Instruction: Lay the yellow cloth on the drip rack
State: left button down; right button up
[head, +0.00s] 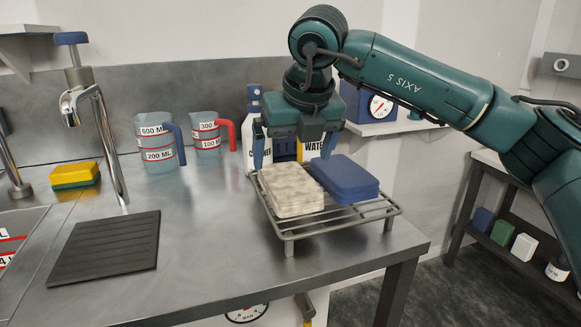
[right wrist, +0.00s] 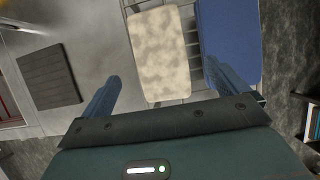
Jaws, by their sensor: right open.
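A yellow cloth (head: 75,171), folded into a block, lies on a green one on the bench at the left, beside the tap. The drip rack (head: 289,238) is a grey wire stand near the bench's right end; its bars also show in the right wrist view (right wrist: 190,38). A mottled beige cloth (head: 291,192) and a blue cloth (head: 345,178) lie side by side on it. My right gripper (head: 294,156) is open and empty at the rack's back, with its fingers pointing down around the beige cloth's far end. My left gripper is not in view.
Two measuring jugs (head: 158,146) (head: 206,136) and bottles (head: 253,130) stand along the back. A dark ribbed mat (head: 106,247) lies at front left, by the sink. Bare bench lies between mat and rack.

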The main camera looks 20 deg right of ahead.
jog(key=v, duration=0.6)
dwell(0.3)
